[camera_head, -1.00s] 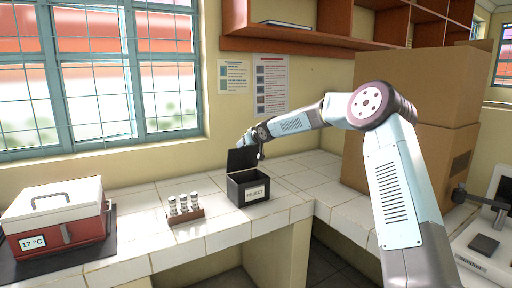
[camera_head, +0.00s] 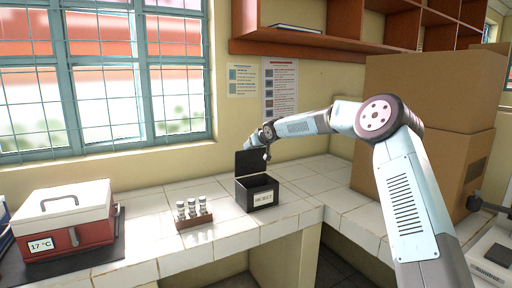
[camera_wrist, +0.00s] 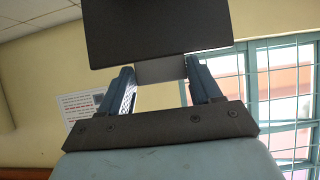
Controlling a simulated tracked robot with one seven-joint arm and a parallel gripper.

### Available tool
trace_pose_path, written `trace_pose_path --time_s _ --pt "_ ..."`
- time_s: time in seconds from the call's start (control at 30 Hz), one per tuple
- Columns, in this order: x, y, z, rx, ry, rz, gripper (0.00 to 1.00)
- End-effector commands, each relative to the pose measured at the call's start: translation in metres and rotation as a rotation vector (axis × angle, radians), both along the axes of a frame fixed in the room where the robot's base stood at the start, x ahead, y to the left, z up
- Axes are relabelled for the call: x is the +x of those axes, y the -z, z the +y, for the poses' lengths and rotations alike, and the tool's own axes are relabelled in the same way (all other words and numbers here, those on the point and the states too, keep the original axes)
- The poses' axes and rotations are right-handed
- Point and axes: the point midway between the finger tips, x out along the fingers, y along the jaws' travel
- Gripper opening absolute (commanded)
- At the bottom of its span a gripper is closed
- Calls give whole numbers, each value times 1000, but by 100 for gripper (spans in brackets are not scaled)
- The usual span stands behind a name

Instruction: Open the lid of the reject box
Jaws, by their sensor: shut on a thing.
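The black reject box (camera_head: 257,195) sits on the white tiled counter near its inner corner, with a white label on its front. Its dark lid (camera_head: 250,161) stands raised at the back, roughly upright, and the dark inside of the box shows. My gripper (camera_head: 266,155) is at the lid's right side, partly hidden at this size. In the wrist view the lid's dark flat panel (camera_wrist: 158,28) fills the upper middle. My gripper's fingers (camera_wrist: 160,74) close on a grey tab at the panel's edge.
A small rack of capped vials (camera_head: 193,212) stands left of the box. A red and white cooler (camera_head: 66,222) reading 17 °C is at far left. Large cardboard boxes (camera_head: 425,130) stand right, behind my arm. A wooden shelf (camera_head: 300,47) hangs above.

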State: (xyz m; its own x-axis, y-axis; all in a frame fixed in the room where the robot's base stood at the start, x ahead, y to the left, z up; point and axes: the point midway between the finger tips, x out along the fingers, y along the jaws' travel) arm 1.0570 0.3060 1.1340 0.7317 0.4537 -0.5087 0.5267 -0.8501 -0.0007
Motion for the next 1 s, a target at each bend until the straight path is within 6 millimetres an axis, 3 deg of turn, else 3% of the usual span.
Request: trace_pose_path --time_s 0.1,0.13,0.37,0.73,1.0 --pt "5 -5 -9 -1 12 -10 9" --pt "5 -5 -9 -1 12 -10 66" --pt "3 -3 -4 0 6 -6 88" --pt "-3 -5 -3 0 1 -4 89" --pt "-30 -24 -19 -2 0 -5 89"
